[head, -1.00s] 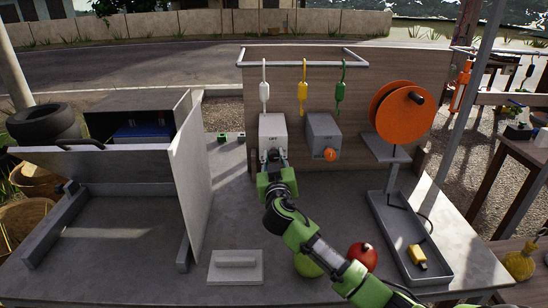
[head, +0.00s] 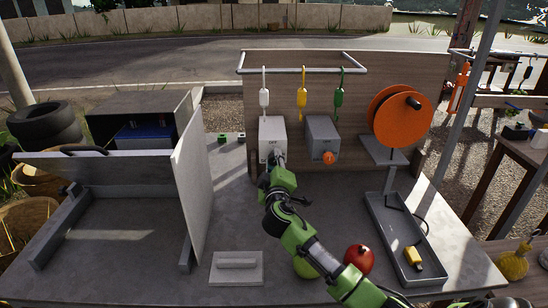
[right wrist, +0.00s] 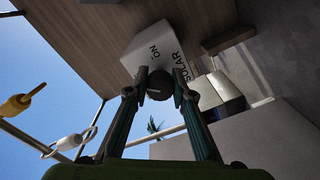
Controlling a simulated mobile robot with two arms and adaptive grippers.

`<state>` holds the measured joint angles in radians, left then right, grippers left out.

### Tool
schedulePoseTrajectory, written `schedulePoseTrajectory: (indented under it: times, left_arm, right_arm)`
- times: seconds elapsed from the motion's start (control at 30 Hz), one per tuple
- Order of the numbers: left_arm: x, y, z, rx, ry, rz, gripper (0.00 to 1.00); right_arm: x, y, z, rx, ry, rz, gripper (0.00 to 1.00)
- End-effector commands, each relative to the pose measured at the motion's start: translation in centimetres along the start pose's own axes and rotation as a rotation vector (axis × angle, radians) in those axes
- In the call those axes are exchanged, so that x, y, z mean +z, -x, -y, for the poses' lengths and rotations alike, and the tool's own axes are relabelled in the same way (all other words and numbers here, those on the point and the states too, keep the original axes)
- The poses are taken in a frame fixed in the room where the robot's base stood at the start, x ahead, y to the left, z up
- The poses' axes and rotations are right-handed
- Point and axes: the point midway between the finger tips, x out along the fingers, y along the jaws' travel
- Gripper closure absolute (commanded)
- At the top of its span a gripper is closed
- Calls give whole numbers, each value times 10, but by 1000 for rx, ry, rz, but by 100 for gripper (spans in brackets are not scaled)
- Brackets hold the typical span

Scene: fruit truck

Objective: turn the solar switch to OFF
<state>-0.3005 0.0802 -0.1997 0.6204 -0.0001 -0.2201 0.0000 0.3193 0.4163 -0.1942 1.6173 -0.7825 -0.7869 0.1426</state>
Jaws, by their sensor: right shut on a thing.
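The solar switch is a light grey box (head: 272,132) on the wooden back panel. In the right wrist view its face (right wrist: 150,48) shows the words SOLAR and ON. Its round dark knob (right wrist: 159,84) has a pale line on it and sits between my right fingertips. My right gripper (head: 277,160), which also shows in the right wrist view (right wrist: 160,80), is shut on the knob. In the head view the gripper and wrist hide most of the knob, and I cannot tell which mark the line points to. My left gripper is not in view.
A darker grey box (head: 322,130) with an orange knob (head: 329,158) stands just right. White, yellow and green tags hang above. An orange reel (head: 402,117) and a tray (head: 400,240) are at right. A tilted panel (head: 190,185) stands at left.

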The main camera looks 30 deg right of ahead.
Motion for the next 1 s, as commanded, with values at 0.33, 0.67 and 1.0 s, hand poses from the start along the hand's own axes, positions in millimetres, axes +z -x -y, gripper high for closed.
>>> schedulePoseTrajectory:
  times: [0.33, 0.67, 1.0]
  left_arm:
    - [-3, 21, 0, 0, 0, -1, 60]
    - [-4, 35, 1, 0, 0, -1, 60]
    - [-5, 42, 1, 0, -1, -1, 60]
  right_arm:
    - [-1, 0, -2, -3, 328, 8, 99]
    - [-1, 0, -2, -4, 581, 14, 99]
    - [-1, 0, -1, -4, 710, 17, 99]
